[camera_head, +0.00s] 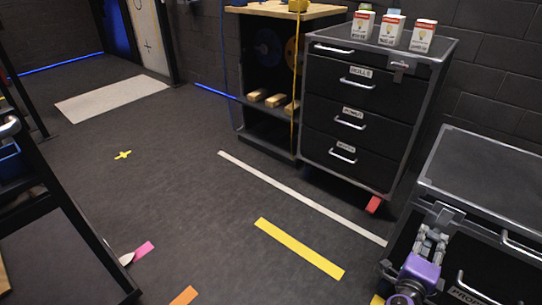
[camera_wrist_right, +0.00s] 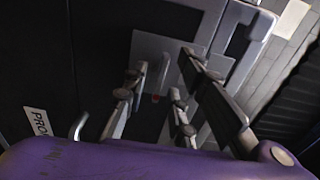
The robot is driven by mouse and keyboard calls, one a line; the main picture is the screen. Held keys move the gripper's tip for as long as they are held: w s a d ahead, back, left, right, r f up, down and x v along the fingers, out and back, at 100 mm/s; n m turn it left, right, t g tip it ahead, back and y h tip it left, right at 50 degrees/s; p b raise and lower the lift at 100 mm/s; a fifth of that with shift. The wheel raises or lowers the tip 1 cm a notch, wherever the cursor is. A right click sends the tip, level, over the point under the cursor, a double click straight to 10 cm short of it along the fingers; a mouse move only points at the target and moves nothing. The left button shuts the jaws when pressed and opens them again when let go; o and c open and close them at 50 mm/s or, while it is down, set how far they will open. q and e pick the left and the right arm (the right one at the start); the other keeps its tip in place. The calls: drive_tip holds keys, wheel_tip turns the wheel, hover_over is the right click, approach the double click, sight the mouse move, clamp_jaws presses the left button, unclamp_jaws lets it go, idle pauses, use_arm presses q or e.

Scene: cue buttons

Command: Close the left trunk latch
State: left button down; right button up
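The black trunk with metal edges (camera_head: 480,170) stands at the lower right of the head view. My purple right gripper (camera_head: 430,238) is at the trunk's front, fingers pointing at this latch. In the right wrist view, the grey latch plate (camera_wrist_right: 165,48) lies just beyond the fingertips (camera_wrist_right: 158,82), which are spread apart with nothing clearly held between them. Contact with the latch and its exact position cannot be told. My left gripper is not in view.
A trunk handle (camera_head: 520,246) and a label (camera_wrist_right: 37,121) lie beside the latch. A drawer cabinet (camera_head: 350,120) with three small cartons on top stands behind the trunk. Open floor with a yellow strip (camera_head: 298,248) lies to the left.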

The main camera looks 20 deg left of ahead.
drive_tip(key=v, duration=1)
drive_tip(key=shift+s, duration=0.4)
drive_tip(key=shift+r, duration=0.15)
